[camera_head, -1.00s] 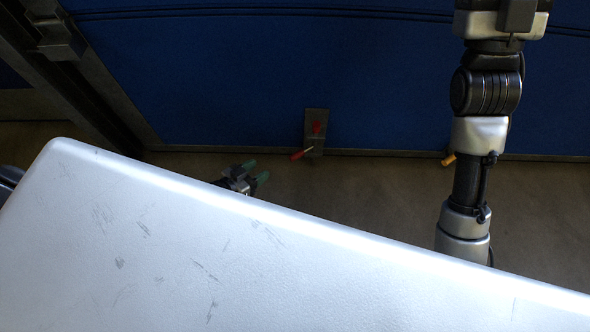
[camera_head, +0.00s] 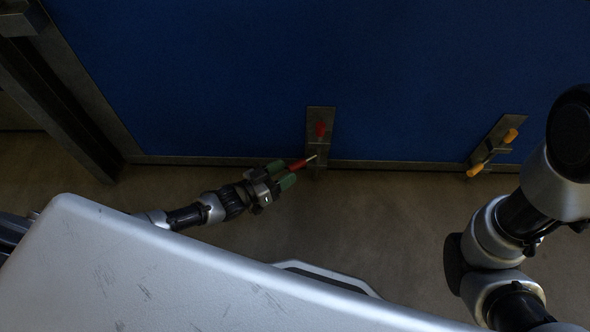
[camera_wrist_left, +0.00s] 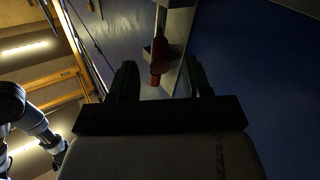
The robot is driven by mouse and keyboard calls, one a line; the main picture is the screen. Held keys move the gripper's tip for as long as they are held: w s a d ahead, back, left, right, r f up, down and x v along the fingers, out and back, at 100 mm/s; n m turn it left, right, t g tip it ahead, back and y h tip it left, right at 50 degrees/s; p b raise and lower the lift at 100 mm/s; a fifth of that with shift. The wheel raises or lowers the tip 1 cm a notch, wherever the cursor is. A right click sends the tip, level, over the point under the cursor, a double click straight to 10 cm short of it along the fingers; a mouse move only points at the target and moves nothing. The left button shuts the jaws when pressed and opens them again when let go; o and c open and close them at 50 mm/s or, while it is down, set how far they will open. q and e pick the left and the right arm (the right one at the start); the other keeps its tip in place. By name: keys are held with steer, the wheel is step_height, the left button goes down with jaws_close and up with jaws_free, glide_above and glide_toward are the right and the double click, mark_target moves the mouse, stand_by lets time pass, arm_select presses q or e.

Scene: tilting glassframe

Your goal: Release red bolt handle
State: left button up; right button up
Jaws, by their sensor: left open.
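The red bolt handle (camera_head: 299,164) sticks out at the lower end of a grey metal plate (camera_head: 318,146) on the blue panel's bottom edge. A second red piece (camera_head: 320,129) sits higher on the plate. My left gripper (camera_head: 281,174) has green fingertips and is open, with the handle's end at its fingers. In the left wrist view the red handle (camera_wrist_left: 158,66) shows ahead, between my two dark open fingers (camera_wrist_left: 160,82). I cannot tell whether the fingers touch it. My right arm shows at the right in the head view; its gripper is out of view.
A similar bolt with yellow handles (camera_head: 475,169) sits on the panel edge at the right. A large blue panel (camera_head: 220,80) fills the back, with a grey frame post (camera_head: 60,90) at the left. Brown floor (camera_head: 370,220) lies open below the panel.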

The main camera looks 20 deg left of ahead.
mark_target(295, 167)
arm_select(q)
steer(key=shift+b+x, duration=0.7)
steer(key=shift+x, duration=1.35)
jaws_close()
